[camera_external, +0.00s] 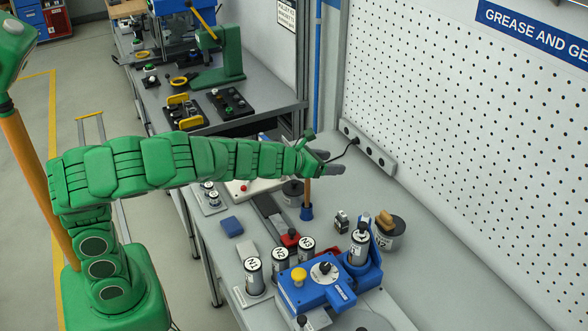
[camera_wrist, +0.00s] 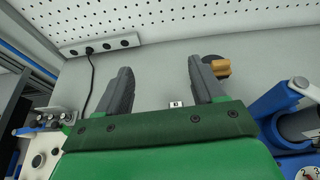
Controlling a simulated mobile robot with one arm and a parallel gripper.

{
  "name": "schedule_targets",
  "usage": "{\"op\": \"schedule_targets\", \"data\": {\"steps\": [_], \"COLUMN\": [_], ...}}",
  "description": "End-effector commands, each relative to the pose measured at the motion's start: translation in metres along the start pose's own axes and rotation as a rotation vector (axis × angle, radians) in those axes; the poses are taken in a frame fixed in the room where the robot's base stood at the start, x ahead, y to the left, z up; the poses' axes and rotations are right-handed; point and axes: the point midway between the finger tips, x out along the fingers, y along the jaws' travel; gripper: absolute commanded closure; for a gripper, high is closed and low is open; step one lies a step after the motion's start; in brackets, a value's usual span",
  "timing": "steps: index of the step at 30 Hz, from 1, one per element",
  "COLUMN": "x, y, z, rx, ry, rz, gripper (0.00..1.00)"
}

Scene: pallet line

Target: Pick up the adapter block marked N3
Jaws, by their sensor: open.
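A small dark block with a white face (camera_external: 341,221) stands on the bench, right of centre. In the wrist view the small block (camera_wrist: 176,104) shows between my fingers, near their base; its marking is too small to read. Upright cylinders marked N1 (camera_external: 254,277), N2 (camera_external: 281,265) and apparently N3 (camera_external: 306,250) stand in a row left of the blue device. My gripper (camera_external: 328,163) is open and empty, above the bench's back part near the wall. Its two dark fingers (camera_wrist: 160,70) are spread wide in the wrist view.
A blue device (camera_external: 316,292) with a dial and a cylinder (camera_external: 359,248) stands at the front. A power strip (camera_external: 367,148) lines the wall.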

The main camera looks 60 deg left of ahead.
Motion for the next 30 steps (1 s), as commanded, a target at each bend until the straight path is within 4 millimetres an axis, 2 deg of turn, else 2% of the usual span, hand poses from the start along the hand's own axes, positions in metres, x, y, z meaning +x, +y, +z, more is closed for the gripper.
{"op": "schedule_targets", "data": {"steps": [1,13,17,25,30], "x": [0.004,0.025,0.034,0.058,0.07], "y": [-0.006,-0.003,-0.003,-0.001,-0.001], "z": [-0.004,-0.057,-0.08,-0.14,-0.168], "rx": [0.041,0.028,0.028,0.028,0.025], "ry": [0.001,0.003,0.004,0.007,0.004], "rz": [-0.02,-0.013,-0.013,-0.011,-0.013], "gripper": [0.32,0.32,0.32,0.32,0.32]}}
